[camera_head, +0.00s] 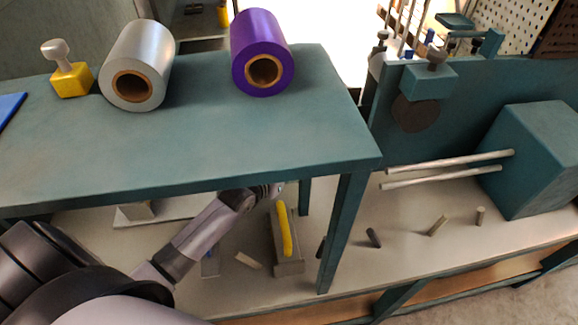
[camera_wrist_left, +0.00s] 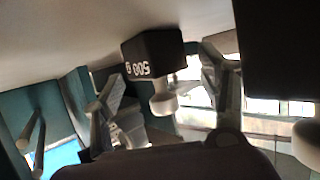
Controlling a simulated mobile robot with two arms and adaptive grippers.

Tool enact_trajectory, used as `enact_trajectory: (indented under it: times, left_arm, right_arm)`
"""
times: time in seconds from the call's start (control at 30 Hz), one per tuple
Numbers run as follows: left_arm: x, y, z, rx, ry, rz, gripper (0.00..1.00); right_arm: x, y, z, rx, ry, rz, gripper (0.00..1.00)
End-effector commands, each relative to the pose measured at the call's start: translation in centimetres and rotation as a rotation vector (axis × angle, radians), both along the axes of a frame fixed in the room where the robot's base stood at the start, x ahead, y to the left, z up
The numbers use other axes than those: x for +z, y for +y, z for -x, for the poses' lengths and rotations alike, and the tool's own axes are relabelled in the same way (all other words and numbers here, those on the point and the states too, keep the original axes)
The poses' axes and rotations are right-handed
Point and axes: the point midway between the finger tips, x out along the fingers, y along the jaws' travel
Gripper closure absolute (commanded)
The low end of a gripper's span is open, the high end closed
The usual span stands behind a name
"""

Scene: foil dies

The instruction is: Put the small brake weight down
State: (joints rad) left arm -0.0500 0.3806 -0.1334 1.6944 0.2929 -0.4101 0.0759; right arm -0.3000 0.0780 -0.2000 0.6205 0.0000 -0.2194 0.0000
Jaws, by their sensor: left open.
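In the left wrist view, which looks upside down, a black block weight (camera_wrist_left: 152,50) marked 500 g stands on a pale surface, with a pale round knob (camera_wrist_left: 163,104). My left gripper (camera_wrist_left: 165,100) is open, one finger on each side of the knob, with gaps visible. A larger dark block (camera_wrist_left: 280,45) with its own knob (camera_wrist_left: 308,146) is close at the right. In the head view my left arm reaches under the teal table's front edge; its gripper is mostly hidden there, and neither black weight shows. My right gripper is in neither view.
On the teal table (camera_head: 210,150) are a yellow knobbed block (camera_head: 70,80), a silver roll (camera_head: 150,60) and a purple roll (camera_head: 262,30). The lower bench (camera_head: 340,260) holds a tray with a yellow bar (camera_head: 284,230) and several small rods. The tabletop's front half is clear.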

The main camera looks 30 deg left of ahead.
Motion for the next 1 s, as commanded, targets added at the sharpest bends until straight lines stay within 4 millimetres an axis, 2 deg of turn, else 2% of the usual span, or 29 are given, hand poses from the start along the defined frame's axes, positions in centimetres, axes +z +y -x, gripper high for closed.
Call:
enact_trajectory:
  times: [0.13,0.27,0.5,0.7,1.0]
  left_arm:
    - [0.3,0.0,0.1,0.000,0.000,0.000,0.32]
    - [0.7,0.2,1.5,0.000,0.001,-0.001,0.32]
    - [2.7,0.8,6.2,0.000,0.002,-0.001,0.32]
    - [4.0,1.3,9.4,0.000,0.002,0.000,0.32]
    - [4.8,1.5,11.0,0.001,0.000,0.000,0.32]
  right_arm:
    - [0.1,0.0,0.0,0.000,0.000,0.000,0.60]
    - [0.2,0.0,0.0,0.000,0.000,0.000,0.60]
    - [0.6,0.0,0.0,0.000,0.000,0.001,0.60]
    - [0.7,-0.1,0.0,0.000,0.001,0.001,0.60]
    - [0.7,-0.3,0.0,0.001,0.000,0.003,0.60]
